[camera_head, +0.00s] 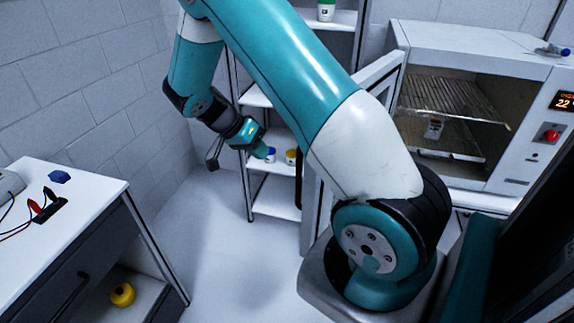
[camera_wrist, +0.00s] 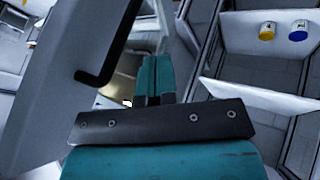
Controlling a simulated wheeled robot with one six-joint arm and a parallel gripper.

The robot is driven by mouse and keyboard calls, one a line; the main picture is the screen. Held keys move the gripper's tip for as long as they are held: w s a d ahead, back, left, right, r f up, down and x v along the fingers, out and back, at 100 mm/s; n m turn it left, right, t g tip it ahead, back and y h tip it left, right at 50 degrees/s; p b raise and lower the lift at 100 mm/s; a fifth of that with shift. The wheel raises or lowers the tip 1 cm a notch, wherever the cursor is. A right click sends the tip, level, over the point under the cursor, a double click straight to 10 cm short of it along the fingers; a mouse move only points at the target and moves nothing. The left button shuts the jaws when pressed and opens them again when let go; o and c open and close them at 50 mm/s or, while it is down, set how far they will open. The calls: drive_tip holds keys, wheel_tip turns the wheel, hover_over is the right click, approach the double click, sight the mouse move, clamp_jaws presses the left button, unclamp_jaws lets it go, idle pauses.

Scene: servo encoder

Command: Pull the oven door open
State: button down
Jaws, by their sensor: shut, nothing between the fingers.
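The white oven (camera_head: 480,50) stands at the right in the head view, with its wire-racked inside exposed. Its door (camera_head: 375,72) stands open, swung out towards the left and partly hidden by my arm. In the wrist view the door (camera_wrist: 55,75) fills the left side as a tilted grey-white panel with a black bar handle (camera_wrist: 118,42). My gripper (camera_head: 264,150) is to the left of the door in the head view. In the wrist view my gripper (camera_wrist: 155,62) has its teal fingers together and empty, to the right of the handle and apart from it.
A shelf unit (camera_head: 275,203) with small jars (camera_head: 291,156) stands behind my gripper. A white bench (camera_head: 60,215) with cables and a blue block is at the left, a yellow object (camera_head: 122,294) below. The floor between bench and shelf is clear.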

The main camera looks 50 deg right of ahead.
drive_tip(key=s+d+f+p, duration=0.3)
drive_tip(key=s+f+p, duration=0.1)
drive_tip(key=s+f, duration=0.1)
drive_tip(key=shift+s+d, duration=0.25)
drive_tip(key=shift+s, duration=0.4)
